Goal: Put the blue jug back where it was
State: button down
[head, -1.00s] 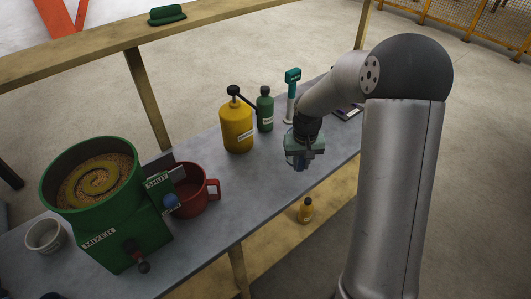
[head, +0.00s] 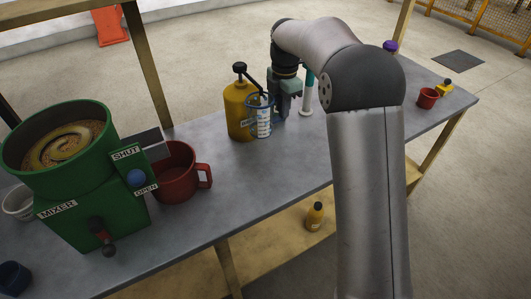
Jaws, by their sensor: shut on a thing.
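The blue jug (head: 260,118) is a see-through measuring jug with a blue rim and white markings. In the head view it is upright, in front of the yellow pump bottle (head: 237,109) and partly covering it. My gripper (head: 279,109) is at the jug's right side, shut on it, apparently at the handle. The fingertips are partly hidden. I cannot tell whether the jug's base touches the bench (head: 235,185).
The green mixer (head: 90,205) and a red mug (head: 175,175) stand to the left. A teal-topped upright tool (head: 307,95) is just right of my gripper. A small red cup (head: 428,98) stands at the right end. The front middle of the bench is clear.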

notch_tip(320, 180, down, 10)
jog(key=shift+r+p, duration=0.25)
jog(key=shift+p, duration=0.15)
jog(key=shift+f, duration=0.1)
jog(key=c, duration=1.3)
grip_release()
